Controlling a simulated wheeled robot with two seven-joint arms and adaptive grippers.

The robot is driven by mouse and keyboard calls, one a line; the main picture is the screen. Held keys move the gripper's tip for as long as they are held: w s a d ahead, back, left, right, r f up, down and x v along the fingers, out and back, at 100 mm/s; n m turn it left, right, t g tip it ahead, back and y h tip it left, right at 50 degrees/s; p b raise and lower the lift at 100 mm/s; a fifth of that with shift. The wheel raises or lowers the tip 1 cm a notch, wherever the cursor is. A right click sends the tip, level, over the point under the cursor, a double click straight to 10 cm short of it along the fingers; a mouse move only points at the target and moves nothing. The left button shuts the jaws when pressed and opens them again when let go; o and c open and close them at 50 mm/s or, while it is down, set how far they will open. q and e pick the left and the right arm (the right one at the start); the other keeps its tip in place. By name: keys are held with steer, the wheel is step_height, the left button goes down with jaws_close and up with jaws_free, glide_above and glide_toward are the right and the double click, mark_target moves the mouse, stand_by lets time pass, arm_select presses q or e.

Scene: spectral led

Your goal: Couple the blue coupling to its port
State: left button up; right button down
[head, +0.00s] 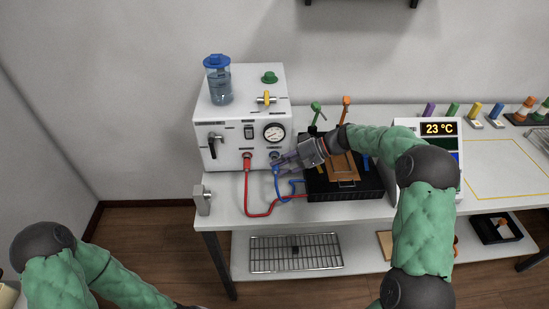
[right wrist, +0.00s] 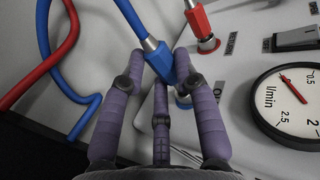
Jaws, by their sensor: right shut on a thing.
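The blue coupling (right wrist: 161,62), on the end of the blue hose (right wrist: 133,18), is between the purple fingers of my right gripper (right wrist: 180,68). The gripper is shut on it. The coupling is tilted, with its far end close to the blue-ringed port (right wrist: 183,101) on the white panel. A finger partly hides that end, so I cannot tell whether it is seated. In the head view my right gripper (head: 282,161) is at the front of the white device (head: 224,158), below the dial. My left gripper is outside the head view; only its arm shows.
A red coupling (head: 247,161) with a red hose (head: 246,190) is at the left port. The round gauge (head: 274,132) is just above the gripper. A black box (head: 330,193) stands right of the hoses. A grey block (head: 203,200) is at the table's left edge.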

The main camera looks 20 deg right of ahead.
steer(key=shift+w+d, duration=0.1)
steer(key=shift+w, duration=0.3)
steer(key=shift+w+d, duration=0.15)
steer(key=shift+w, duration=0.2)
steer(key=c, duration=0.9)
jaws_free()
steer(key=shift+r, duration=0.1)
steer(key=shift+o, duration=0.2)
steer(key=shift+w+r, duration=0.1)
